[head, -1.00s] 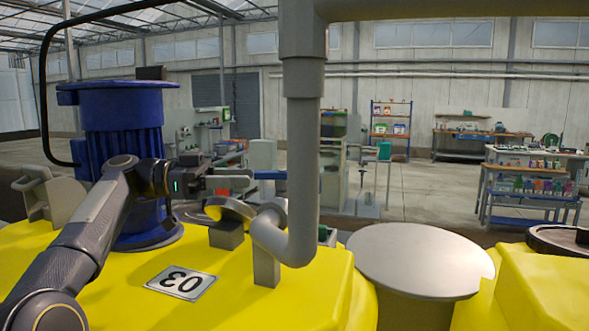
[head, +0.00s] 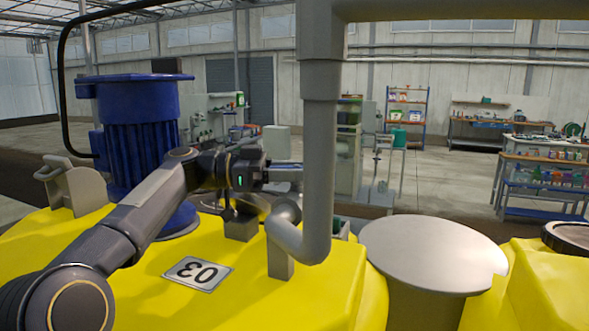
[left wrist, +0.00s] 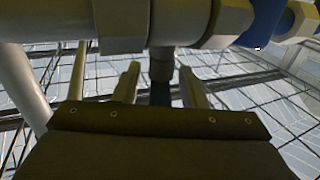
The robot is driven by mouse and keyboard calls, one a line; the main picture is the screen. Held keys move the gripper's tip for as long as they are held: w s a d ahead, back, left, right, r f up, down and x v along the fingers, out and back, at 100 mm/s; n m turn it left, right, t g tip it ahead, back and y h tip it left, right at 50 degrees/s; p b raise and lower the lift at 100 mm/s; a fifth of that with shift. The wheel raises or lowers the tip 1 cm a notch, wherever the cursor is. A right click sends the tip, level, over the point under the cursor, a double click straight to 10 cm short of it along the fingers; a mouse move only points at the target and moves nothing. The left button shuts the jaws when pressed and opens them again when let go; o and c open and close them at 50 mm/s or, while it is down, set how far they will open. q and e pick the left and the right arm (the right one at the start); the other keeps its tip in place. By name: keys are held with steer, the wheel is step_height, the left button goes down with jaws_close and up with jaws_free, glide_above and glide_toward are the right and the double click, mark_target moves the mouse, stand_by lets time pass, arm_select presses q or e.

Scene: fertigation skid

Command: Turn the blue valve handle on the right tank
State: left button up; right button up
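The yellow tank (head: 130,270) with the 03 plate fills the lower head view. My left gripper (head: 285,172) reaches in from the left to just behind the vertical grey pipe (head: 319,150). In the left wrist view, the two fingers of my left gripper (left wrist: 159,84) stand apart. Between them is a dark blue piece, apparently the valve handle (left wrist: 160,93), below a short grey stem under the pipe fittings. I see gaps on both sides of it. In the head view I cannot clearly make out the handle behind gripper and pipe. My right gripper is not in view.
A blue motor (head: 138,125) stands on the tank behind my left arm. The vertical pipe bends low in front of the gripper. A round grey lid (head: 432,252) and another yellow tank (head: 540,285) lie to the right. Shelves and benches are far behind.

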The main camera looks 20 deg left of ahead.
arm_select(q)
jaws_close()
steer(key=shift+m+g+h, duration=0.4)
steer(key=shift+m+g, duration=0.3)
steer(key=shift+g, duration=0.4)
jaws_free()
steer(key=shift+r+t, duration=0.1)
steer(key=shift+t, duration=0.2)
